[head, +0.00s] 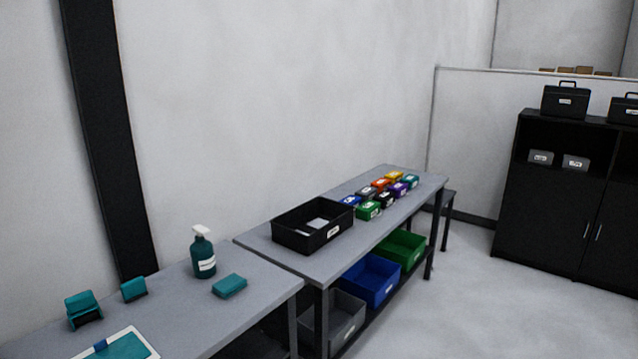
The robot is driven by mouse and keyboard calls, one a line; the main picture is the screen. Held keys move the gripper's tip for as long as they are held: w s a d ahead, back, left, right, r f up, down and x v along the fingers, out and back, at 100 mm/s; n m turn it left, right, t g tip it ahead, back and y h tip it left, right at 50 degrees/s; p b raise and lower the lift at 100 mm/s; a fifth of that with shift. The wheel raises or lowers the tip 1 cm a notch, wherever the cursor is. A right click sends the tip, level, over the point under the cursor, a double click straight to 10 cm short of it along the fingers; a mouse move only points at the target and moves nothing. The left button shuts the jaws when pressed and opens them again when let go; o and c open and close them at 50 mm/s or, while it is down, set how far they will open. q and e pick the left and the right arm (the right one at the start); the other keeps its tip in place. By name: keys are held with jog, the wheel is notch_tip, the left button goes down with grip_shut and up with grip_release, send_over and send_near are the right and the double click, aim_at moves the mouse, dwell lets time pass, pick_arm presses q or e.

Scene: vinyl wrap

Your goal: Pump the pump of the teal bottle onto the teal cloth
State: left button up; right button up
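The teal bottle (203,256) stands upright on the near grey table, with a white pump head (201,231) on top and a white label on its front. The teal cloth (230,286) lies folded on the same table, just right of the bottle and nearer the front edge. The two are apart. Neither of my grippers shows in the head view.
On the near table (190,312) stand a larger teal holder (82,306), a smaller teal block (134,289) and a white-framed teal panel (125,346). A second table holds a black bin (313,226) and several small coloured boxes. A black cabinet (545,205) stands right.

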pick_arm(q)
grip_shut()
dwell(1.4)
